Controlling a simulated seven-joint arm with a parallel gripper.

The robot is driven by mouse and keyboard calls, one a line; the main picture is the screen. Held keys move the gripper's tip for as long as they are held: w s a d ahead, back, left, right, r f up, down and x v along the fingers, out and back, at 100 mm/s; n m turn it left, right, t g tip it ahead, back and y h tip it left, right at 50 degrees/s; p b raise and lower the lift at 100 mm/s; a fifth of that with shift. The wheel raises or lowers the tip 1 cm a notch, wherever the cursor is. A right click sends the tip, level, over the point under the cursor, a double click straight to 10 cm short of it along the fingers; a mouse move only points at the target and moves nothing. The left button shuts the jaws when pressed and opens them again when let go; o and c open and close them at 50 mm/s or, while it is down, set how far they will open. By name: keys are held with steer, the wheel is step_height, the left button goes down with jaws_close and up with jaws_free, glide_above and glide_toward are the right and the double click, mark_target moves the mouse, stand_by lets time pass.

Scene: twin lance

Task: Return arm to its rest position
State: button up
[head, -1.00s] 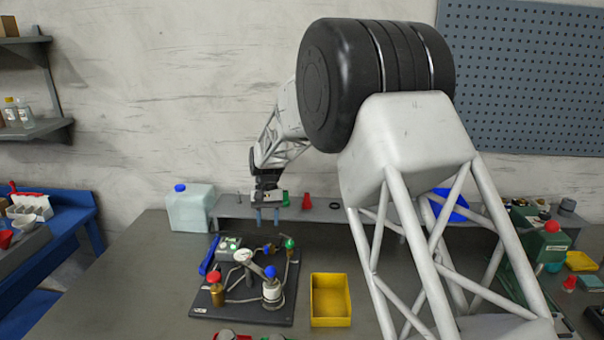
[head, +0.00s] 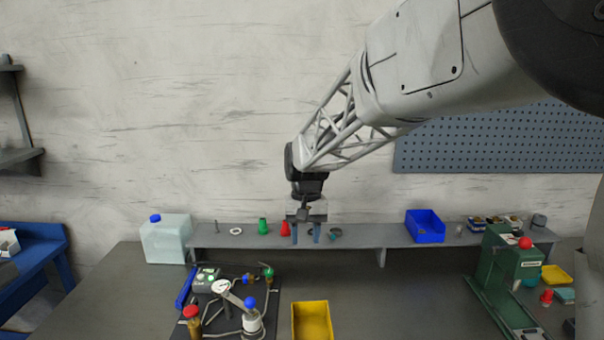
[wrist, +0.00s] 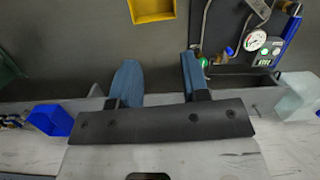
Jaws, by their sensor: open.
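My gripper (head: 306,237) hangs fingers-down in front of the raised back shelf in the head view, just right of a red cone-shaped piece (head: 285,229). Its two blue fingers are apart with nothing between them. In the wrist view, my gripper (wrist: 160,76) also shows both fingers spread over the dark bench. My arm reaches in from the upper right of the head view.
The back shelf (head: 360,236) holds a green piece (head: 263,227), rings and a blue bin (head: 425,227). A jug (head: 166,240) stands left. A gauge rig (head: 235,305), yellow tray (head: 312,320) and green press (head: 508,268) stand on the bench. Bench between tray and press is clear.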

steer(key=s+d+r+t, duration=0.1)
steer(key=s+d+r, duration=0.1)
steer(key=s+d, duration=0.5)
steer(key=s+d+r+t, duration=0.15)
steer(key=s+d, duration=0.25)
steer(key=s, duration=0.5)
steer(key=s+d+f+t, duration=0.1)
steer(key=s+d, duration=0.2)
steer(key=s, duration=0.5)
steer(key=s+d+f+m+t, duration=0.1)
steer(key=s+d+f, duration=0.1)
steer(key=s, duration=0.7)
steer(key=shift+s+d+f, duration=0.2)
steer(key=shift+d+f, duration=0.1)
steer(key=shift+d, duration=0.55)
stand_by(1.5)
